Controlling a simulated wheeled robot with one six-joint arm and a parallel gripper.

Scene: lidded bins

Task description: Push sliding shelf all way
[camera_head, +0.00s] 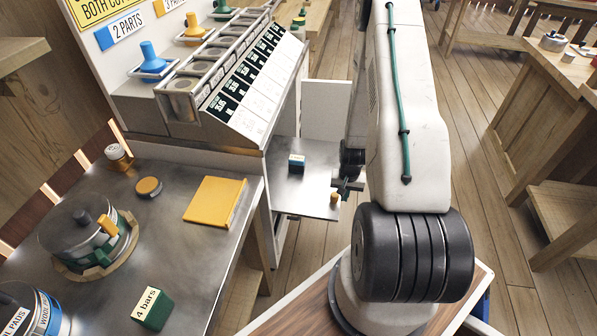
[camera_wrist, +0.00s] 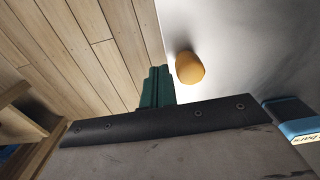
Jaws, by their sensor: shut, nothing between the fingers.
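The sliding shelf (camera_head: 310,160) is a flat grey metal plate that sticks out from under the bin cabinet. A small yellow-orange knob (camera_head: 334,197) stands near its outer right corner. In the wrist view the knob (camera_wrist: 189,66) shows next to the pale shelf surface (camera_wrist: 255,40). My gripper (camera_head: 347,187) is at the shelf's outer edge, close to the knob. Its green fingers (camera_wrist: 157,86) are together and empty, with the knob just to their right in the wrist view. I cannot tell whether they touch the shelf edge.
A metal counter (camera_head: 165,225) at left holds a yellow plate (camera_head: 215,200) and a "4 bars" box (camera_head: 152,310). Wood floor (camera_head: 480,150) is free at right.

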